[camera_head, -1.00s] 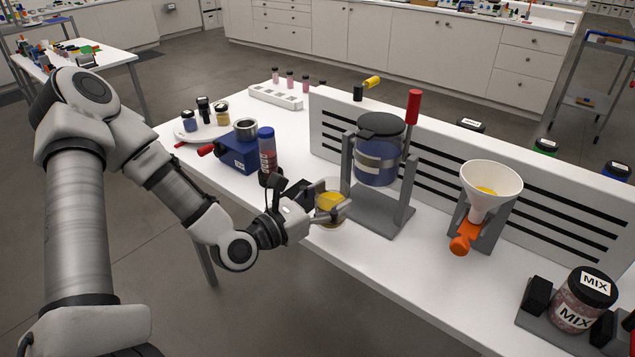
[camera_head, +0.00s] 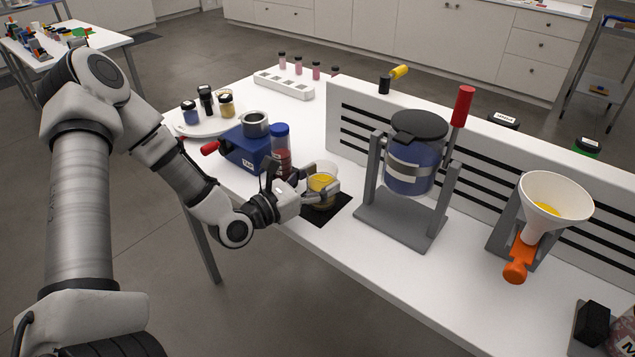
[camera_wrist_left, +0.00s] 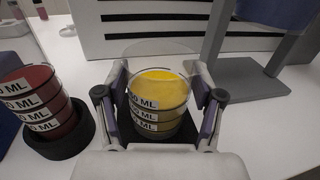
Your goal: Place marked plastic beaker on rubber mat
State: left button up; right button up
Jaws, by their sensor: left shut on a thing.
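The marked plastic beaker (camera_head: 321,182) is clear, holds yellow contents and stands upright in my left gripper (camera_head: 319,191). In the left wrist view the beaker (camera_wrist_left: 158,90) shows white ML labels on its front, with a gripper finger on each side. My left gripper is shut on it. The black rubber mat (camera_head: 322,217) lies on the white table directly below the beaker, and its dark surface also shows under the beaker in the wrist view. I cannot tell whether the beaker's base touches the mat. My right gripper is not in view.
A grey stand (camera_head: 400,222) holding a blue jar is to the right. A slotted white panel (camera_head: 350,120) runs behind. The table's front edge is close.

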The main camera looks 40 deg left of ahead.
pick_arm(q)
jog(key=shift+s+a+f, duration=0.1)
jog(key=shift+a+f, duration=0.05)
jog(key=o, duration=1.3)
jog(key=shift+a, duration=0.1)
jog(key=shift+o, duration=0.2)
